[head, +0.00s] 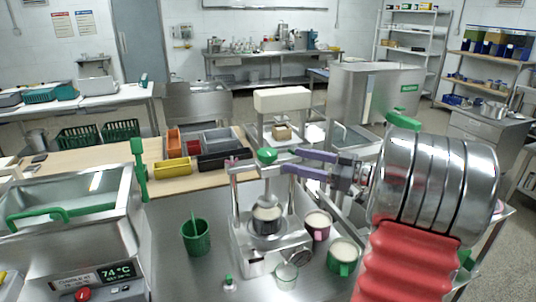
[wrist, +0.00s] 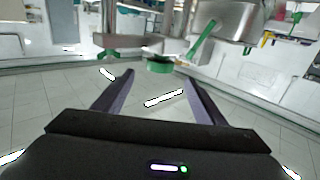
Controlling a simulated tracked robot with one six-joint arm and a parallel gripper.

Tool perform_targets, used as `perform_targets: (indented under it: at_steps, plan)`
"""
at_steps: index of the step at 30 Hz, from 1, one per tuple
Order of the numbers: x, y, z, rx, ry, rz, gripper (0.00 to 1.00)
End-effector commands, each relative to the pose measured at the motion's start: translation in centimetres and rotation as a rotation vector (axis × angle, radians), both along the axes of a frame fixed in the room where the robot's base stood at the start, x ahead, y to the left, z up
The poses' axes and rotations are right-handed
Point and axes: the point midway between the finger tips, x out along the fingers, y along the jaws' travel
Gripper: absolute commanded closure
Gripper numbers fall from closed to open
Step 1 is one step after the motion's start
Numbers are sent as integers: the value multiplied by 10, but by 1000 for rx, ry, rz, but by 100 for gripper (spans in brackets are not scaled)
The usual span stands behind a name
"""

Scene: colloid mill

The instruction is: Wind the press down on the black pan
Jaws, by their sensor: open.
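The press (head: 240,200) stands on the steel bench, with two upright posts, a crossbar and a metal base. Its green knob (head: 267,156) sits on top at the middle; in the wrist view the green knob (wrist: 160,64) lies just beyond my fingertips, roughly centred. The black pan (head: 267,226) with pale contents sits on the press base, below the crossbar; I cannot tell how large the gap above it is. My gripper (head: 284,160) comes in from the right, with its purple fingers open and empty. It also shows in the wrist view (wrist: 159,77).
A pink mug (head: 317,232) and a green mug (head: 341,268) stand right of the press, with a small glass (head: 287,274) in front. A green cup (head: 196,238) stands to its left. Coloured bins (head: 173,168) and a white-topped machine (head: 282,100) are behind.

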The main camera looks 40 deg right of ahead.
Motion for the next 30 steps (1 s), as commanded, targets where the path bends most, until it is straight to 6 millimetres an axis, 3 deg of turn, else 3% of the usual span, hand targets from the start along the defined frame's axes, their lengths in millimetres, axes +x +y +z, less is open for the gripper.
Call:
perform_targets:
  at_steps: [18,30]
  plan:
    - [79,47,0,1,1,1,35]
    - [88,51,0,0,1,-2,35]
